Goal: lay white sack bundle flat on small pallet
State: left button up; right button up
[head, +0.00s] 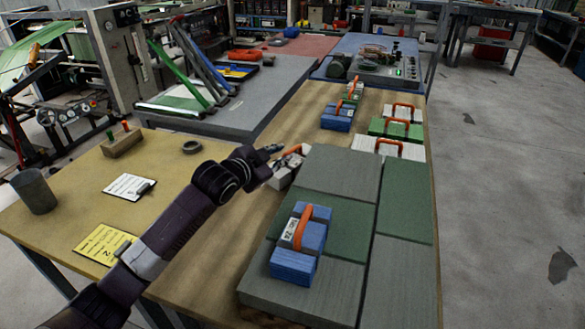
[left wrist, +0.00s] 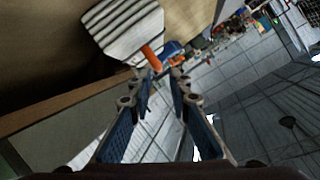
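A white sack bundle (head: 283,179) with an orange band lies on the wooden table, partly hidden by my left gripper. In the left wrist view a white bundle with dark stripes (left wrist: 128,27) shows beyond the fingertips, its orange band (left wrist: 153,59) close to them. My left gripper (head: 276,154) is at the bundle; it also shows in the left wrist view (left wrist: 160,78), its blue-padded fingers apart. Whether they touch the band is unclear. A low pallet, its wood edge (head: 262,312) showing, bears grey and green flat stacks. My right gripper is not in view.
A blue bundle with an orange band (head: 297,248) lies on the stacks. White bundles (head: 392,150), a green one (head: 385,128) and a blue one (head: 337,117) lie farther back. A cup (head: 36,192), a tape roll (head: 191,147) and cards are at left. The stacks' right side is bare.

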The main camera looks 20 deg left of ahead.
aim_at(290, 151)
pick_arm(q)
jog(key=shift+p+x, duration=0.3)
jog(key=shift+x, duration=3.05)
jog(key=shift+s+d, duration=0.1)
grip_shut()
